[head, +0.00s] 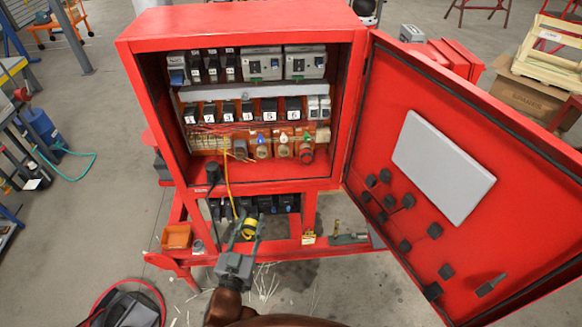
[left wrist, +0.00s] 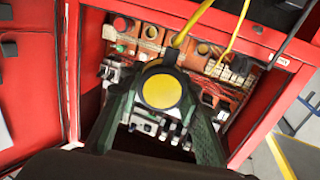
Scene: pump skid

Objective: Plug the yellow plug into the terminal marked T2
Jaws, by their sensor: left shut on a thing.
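The yellow plug (head: 250,229) is in my left gripper (head: 245,233), which is shut on it below and in front of the cabinet's lower lip. In the left wrist view the plug's round yellow face (left wrist: 162,91) sits between the two fingers. Its yellow cable (head: 228,180) runs up into the cabinet. A row of round terminals is in the lower part of the cabinet: a grey one (head: 240,149), a blue-topped one (head: 262,149), a white-topped one (head: 284,148) and a reddish one (head: 307,151). The T2 marking cannot be read. My right gripper is not in view.
The red cabinet (head: 240,31) is open, its door (head: 455,240) swung out to the right. A black plug (head: 213,172) hangs at the lower left lip. An orange bin (head: 177,237) is at lower left. The space before the terminals looks clear.

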